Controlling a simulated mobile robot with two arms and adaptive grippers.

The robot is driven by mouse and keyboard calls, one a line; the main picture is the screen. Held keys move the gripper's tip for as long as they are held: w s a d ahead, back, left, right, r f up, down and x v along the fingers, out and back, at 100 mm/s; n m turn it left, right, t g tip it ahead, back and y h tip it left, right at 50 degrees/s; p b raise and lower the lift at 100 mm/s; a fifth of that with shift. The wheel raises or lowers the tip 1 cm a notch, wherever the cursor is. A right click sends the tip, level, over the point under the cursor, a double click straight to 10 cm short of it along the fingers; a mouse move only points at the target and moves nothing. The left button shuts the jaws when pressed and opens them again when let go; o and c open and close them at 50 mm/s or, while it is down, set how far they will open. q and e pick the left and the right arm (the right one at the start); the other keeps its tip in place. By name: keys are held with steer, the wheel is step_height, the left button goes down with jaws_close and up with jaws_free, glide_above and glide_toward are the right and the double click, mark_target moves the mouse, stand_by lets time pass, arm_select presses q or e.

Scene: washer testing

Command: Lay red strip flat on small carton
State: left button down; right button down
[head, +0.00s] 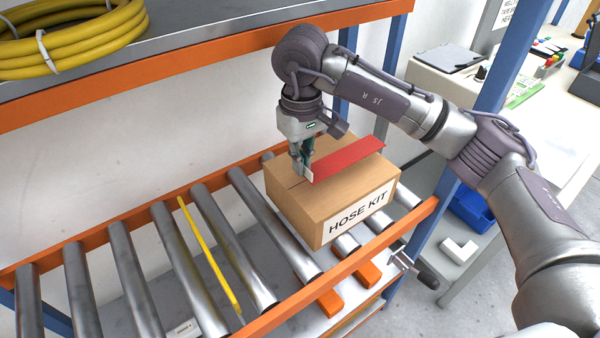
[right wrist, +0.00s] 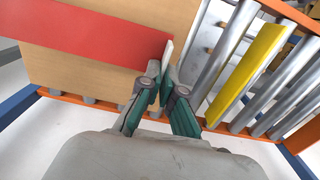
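The small carton (head: 296,208), brown and marked HOSE KIT, stands on the roller conveyor; its top also fills much of the right wrist view (right wrist: 95,68). The red strip (head: 350,160) extends over the carton's top, its far end reaching the carton's back right edge. I cannot tell whether it touches the top along its length. My right gripper (head: 306,172) is shut on the strip's white end tab, near the carton's left side. In the right wrist view the strip (right wrist: 80,32) runs left from the fingertips (right wrist: 166,85). My left gripper is not in view.
A yellow bar (head: 208,255) lies along the rollers left of the carton. An orange rail (head: 270,318) runs along the conveyor's front. A shelf above holds a coiled yellow hose (head: 85,40).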

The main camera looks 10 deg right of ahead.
mark_target(299, 189)
steer(key=shift+s+a+f, duration=0.25)
steer(key=shift+f, duration=0.3)
step_height(299, 189, down, 2)
steer(key=shift+f+p, duration=0.25)
steer(key=shift+p, duration=0.15)
steer(key=shift+w+f, duration=0.1)
steer(key=shift+f, duration=0.4)
steer(key=c, duration=1.3)
jaws_free()
arm_select(q)
steer(key=shift+w+d+r, duration=0.1)
steer(key=shift+w+r, duration=0.25)
steer(key=shift+w, duration=0.3)
